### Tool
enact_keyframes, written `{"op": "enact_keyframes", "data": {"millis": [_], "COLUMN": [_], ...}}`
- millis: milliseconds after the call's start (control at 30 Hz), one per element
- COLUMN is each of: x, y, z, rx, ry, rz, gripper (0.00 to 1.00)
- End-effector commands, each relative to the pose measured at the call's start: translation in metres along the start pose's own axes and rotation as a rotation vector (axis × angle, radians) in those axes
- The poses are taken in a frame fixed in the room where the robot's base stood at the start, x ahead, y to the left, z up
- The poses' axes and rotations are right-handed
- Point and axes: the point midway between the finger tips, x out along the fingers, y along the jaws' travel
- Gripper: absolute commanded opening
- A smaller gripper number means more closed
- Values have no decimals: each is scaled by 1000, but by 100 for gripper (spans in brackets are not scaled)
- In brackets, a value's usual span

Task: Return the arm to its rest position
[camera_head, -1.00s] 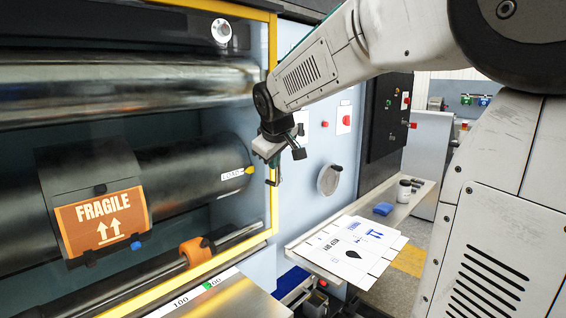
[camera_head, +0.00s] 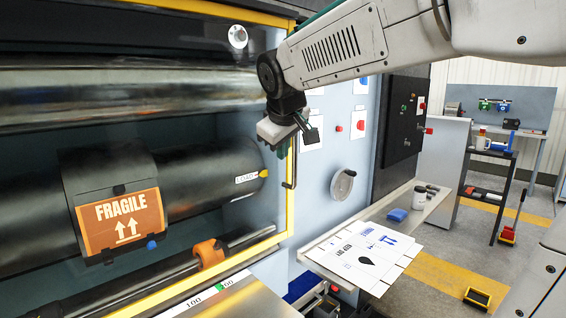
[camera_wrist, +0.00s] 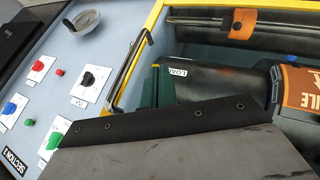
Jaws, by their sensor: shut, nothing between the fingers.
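My arm reaches in from the upper right in the head view. My gripper (camera_head: 284,144) hangs at its end, in front of the yellow frame of the printer opening. It is shut and holds nothing. It is apart from the roller (camera_head: 210,178) behind it, which carries a plate with an orange FRAGILE label (camera_head: 122,220). In the wrist view the roller's LOAD end (camera_wrist: 210,80) and part of the orange label (camera_wrist: 298,90) show at the right. A grey and black part of my own arm end fills the bottom of that view.
The yellow frame (camera_head: 292,190) and a metal handle (camera_wrist: 131,66) are close to my gripper. The blue-grey control panel (camera_head: 330,110) with knobs and a handwheel (camera_head: 343,185) is to the right. A side shelf (camera_head: 425,207) holds printed sheets (camera_head: 368,250), a blue block and small jars.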

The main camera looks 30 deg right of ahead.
Motion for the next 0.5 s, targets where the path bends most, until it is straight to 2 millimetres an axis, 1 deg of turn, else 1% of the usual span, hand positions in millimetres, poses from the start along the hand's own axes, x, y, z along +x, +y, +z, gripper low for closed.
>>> {"op": "enact_keyframes", "data": {"millis": [33, 200, 433, 500], "x": [-9, -25, -28, -26], "y": [0, 0, 1, -2], "z": [0, 0, 1, 5], "rx": [-1, 0, 3, 28], "ry": [3, 1, -1, -21], "rz": [0, 0, 0, -11], "gripper": [0, 0, 0, 0]}}
